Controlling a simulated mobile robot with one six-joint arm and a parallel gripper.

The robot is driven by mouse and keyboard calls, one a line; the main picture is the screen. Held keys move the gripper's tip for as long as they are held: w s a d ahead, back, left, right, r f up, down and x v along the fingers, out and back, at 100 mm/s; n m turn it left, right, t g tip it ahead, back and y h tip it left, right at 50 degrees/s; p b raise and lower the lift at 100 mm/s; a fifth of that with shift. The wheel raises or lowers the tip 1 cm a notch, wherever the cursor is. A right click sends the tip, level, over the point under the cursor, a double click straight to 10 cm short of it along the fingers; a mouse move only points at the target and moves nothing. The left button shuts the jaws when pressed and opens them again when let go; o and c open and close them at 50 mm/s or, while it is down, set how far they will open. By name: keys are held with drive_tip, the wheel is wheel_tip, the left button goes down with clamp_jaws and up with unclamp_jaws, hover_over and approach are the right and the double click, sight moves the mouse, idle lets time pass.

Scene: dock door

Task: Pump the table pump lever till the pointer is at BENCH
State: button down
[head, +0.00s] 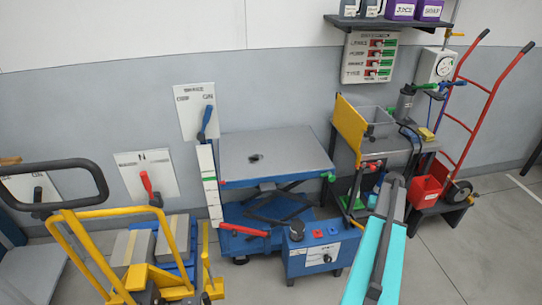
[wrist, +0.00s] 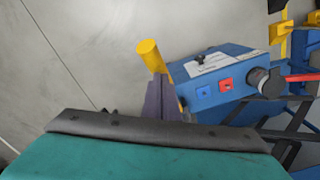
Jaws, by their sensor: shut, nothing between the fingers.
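The lift table (head: 275,152) stands at the centre of the head view, its grey top raised over crossed legs and a blue base. A white upright scale (head: 209,186) with green marks is at its left; its lettering and pointer are too small to read. The blue control box (head: 318,258) has a dark knob, and a red-handled bar (head: 243,230) reaches left from near it. In the wrist view a yellow round-ended bar (wrist: 151,56) stands beside the box. My gripper (wrist: 160,90) is shut, close to this bar; I cannot tell whether they touch. The head view does not show its fingertips clearly.
A yellow pallet truck (head: 75,215) stands at the left. A red hand truck (head: 470,110) and a bench with a yellow panel (head: 349,130) are at the right. Wall plates carry a blue lever (head: 206,122) and a red lever (head: 147,183). Floor shows in front.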

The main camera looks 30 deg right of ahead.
drive_tip(key=shift+f+b, duration=1.85)
drive_tip(key=shift+f, duration=2.05)
drive_tip(key=shift+r, duration=0.1)
drive_tip(key=shift+r+p, duration=2.3)
drive_tip(key=shift+r, duration=2.4)
drive_tip(key=shift+r+p, duration=1.5)
drive_tip(key=shift+r, duration=1.4)
